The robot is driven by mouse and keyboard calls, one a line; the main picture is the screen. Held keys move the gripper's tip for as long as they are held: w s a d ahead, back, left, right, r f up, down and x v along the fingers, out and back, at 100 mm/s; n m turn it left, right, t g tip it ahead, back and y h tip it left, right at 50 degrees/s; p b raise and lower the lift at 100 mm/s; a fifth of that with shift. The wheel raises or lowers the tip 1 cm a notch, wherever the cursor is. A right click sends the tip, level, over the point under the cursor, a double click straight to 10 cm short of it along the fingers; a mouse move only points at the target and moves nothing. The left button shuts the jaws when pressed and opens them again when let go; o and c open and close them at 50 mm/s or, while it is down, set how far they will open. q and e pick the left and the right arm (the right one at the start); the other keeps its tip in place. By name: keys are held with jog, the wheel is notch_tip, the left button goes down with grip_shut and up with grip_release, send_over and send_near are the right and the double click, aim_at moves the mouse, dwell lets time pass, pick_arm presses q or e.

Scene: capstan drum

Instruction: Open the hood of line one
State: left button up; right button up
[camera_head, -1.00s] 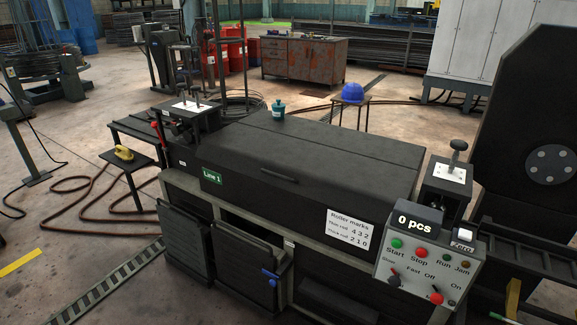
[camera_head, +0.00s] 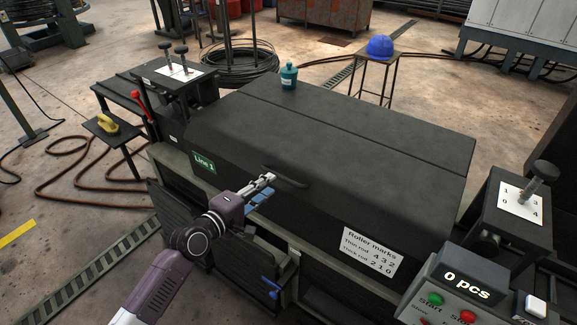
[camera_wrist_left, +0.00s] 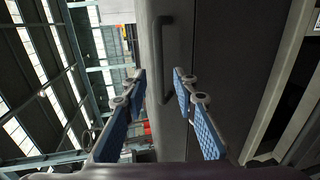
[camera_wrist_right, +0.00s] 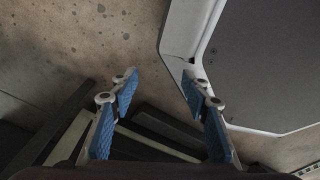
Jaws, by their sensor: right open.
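The black hood (camera_head: 345,135) of line one lies closed on the machine, with a green "Line 1" label (camera_head: 203,162) at its front left. Its dark bar handle (camera_head: 290,180) is on the front face. My left gripper (camera_head: 270,180) is just left of the handle. In the left wrist view, the handle (camera_wrist_left: 164,60) runs upright in the picture, ahead of and between the spread fingers of my left gripper (camera_wrist_left: 160,75); no grip on it shows. My right gripper (camera_wrist_right: 158,75) is open and empty, over dark bars and floor; it is outside the head view.
A teal bottle (camera_head: 289,76) stands at the hood's back edge. A control box (camera_head: 465,290) reading "0 pcs" and a roller stand (camera_head: 510,220) are at the right. A blue helmet (camera_head: 380,46) sits on a stool behind. A yellow object (camera_head: 107,124) lies on a side shelf.

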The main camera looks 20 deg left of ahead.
aim_at(281, 177)
pick_arm(q)
jog(key=shift+w+d, duration=0.25)
jog(key=shift+w, duration=0.15)
jog(key=x, duration=0.2)
jog(key=shift+w+d, duration=0.15)
jog(key=shift+w, duration=0.1)
jog(key=x, duration=0.3)
jog(key=shift+f, duration=0.1)
jog(key=shift+w, duration=0.1)
grip_shut()
pick_arm(e)
jog(key=shift+s+f, duration=0.2)
jog(key=shift+s, duration=0.6)
